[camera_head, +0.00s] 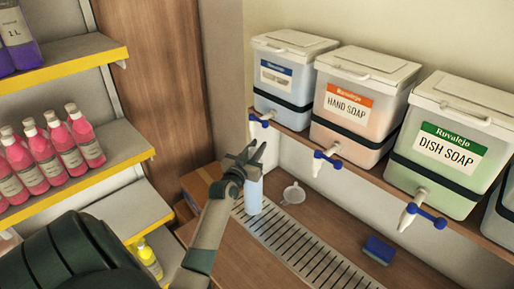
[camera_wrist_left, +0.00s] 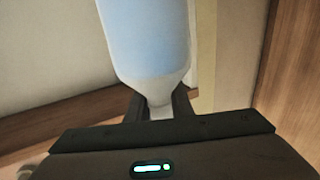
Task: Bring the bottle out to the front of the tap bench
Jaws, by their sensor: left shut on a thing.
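The bottle (camera_head: 253,190) is pale blue and upright at the far-left end of the tap bench (camera_head: 325,235), by the slotted drain grate (camera_head: 290,240). I cannot tell whether its base touches the grate. My left gripper (camera_head: 250,156) is at the bottle's top, below the tap of the blue-labelled drum (camera_head: 285,75). In the left wrist view the bottle (camera_wrist_left: 150,40) fills the upper middle, its narrow neck between the shut fingers (camera_wrist_left: 158,106). My right gripper is not in view.
Drums labelled hand soap (camera_head: 355,105) and dish soap (camera_head: 445,145) stand on a shelf, their taps overhanging the bench. A white funnel-like cup (camera_head: 293,194) and a blue sponge (camera_head: 379,249) lie on the bench. Shelves with pink bottles (camera_head: 50,155) stand left.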

